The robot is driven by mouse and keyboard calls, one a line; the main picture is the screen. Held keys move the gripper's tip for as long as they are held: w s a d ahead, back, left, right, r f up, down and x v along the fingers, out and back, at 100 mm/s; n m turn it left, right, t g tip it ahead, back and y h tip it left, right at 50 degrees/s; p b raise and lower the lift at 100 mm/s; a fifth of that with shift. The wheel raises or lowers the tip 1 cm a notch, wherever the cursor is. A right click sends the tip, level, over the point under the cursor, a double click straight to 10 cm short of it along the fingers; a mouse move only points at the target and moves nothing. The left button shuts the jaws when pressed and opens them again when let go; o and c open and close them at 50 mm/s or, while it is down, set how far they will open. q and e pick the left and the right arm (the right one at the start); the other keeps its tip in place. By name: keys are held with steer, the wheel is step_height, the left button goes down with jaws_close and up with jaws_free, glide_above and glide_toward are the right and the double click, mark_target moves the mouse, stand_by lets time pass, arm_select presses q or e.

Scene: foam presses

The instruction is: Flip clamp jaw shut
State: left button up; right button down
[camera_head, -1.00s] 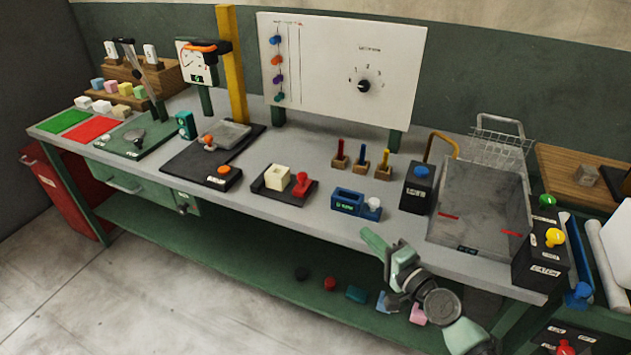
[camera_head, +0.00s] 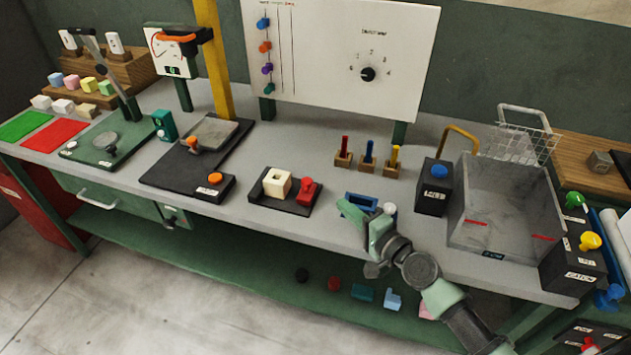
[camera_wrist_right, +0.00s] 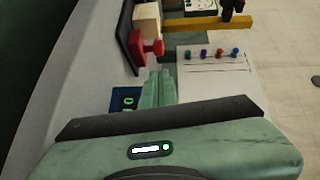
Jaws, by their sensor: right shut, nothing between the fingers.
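The clamp sits on the bench as a black base plate (camera_head: 262,198) with a cream block (camera_head: 277,183) on it. Its red jaw (camera_head: 308,191) stands at the right of the block; I cannot tell whether they touch. In the wrist view the red jaw (camera_wrist_right: 146,47) shows beyond my fingertips, with the cream block (camera_wrist_right: 147,20) past it. My right gripper (camera_head: 345,207) is shut and empty, over the blue box (camera_head: 372,200) to the right of the clamp and apart from the jaw. It also shows in the wrist view (camera_wrist_right: 160,72). My left gripper is out of view.
A black box with an orange button (camera_head: 214,181) stands left of the clamp. Small blocks with coloured pegs (camera_head: 369,160) stand behind my gripper. A black box with a blue button (camera_head: 436,186) and a grey tray (camera_head: 505,200) are to the right. Bench between clamp and gripper is clear.

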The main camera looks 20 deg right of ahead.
mark_target(305, 184)
steer(key=shift+s+d+r, duration=0.15)
steer(key=shift+s, duration=0.2)
steer(key=x, duration=1)
steer(key=shift+w, duration=0.1)
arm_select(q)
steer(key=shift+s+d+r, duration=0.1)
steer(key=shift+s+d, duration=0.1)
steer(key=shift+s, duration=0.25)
arm_select(e)
steer(key=a, duration=0.1)
steer(key=w+a, duration=0.2)
steer(key=a, duration=0.1)
steer(key=shift+w, duration=0.25)
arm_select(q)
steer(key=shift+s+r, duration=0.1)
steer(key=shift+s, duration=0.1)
arm_select(e)
steer(key=shift+r, duration=0.1)
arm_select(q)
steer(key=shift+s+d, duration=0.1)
arm_select(e)
steer(key=shift+s, duration=0.15)
